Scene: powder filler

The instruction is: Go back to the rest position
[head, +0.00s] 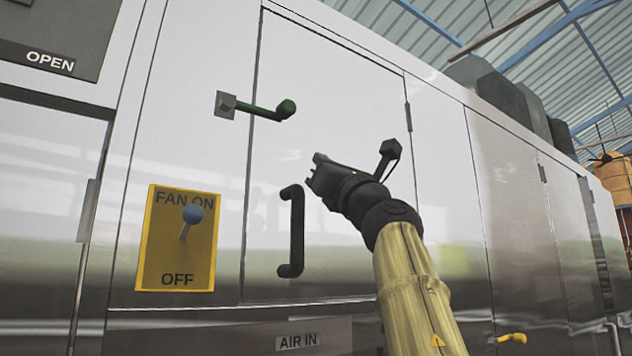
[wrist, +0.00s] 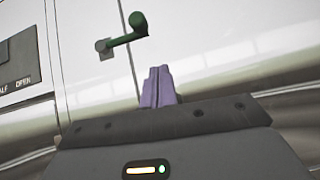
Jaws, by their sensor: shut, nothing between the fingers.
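My gripper (head: 318,160) is raised in front of the metal cabinet door (head: 340,90) in the head view, right of the green latch handle and above the black door handle. In the wrist view its purple fingers (wrist: 159,86) are together with nothing between them. The green latch handle (head: 262,110) lies roughly level across the door's left edge; it also shows in the wrist view (wrist: 128,36), beyond the fingertips. The door looks closed. My gripper appears apart from both handles.
A black vertical handle (head: 292,232) sticks out from the door. A small yellow handle (head: 512,338) is at the lower right. The space in front of the panels at right looks clear.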

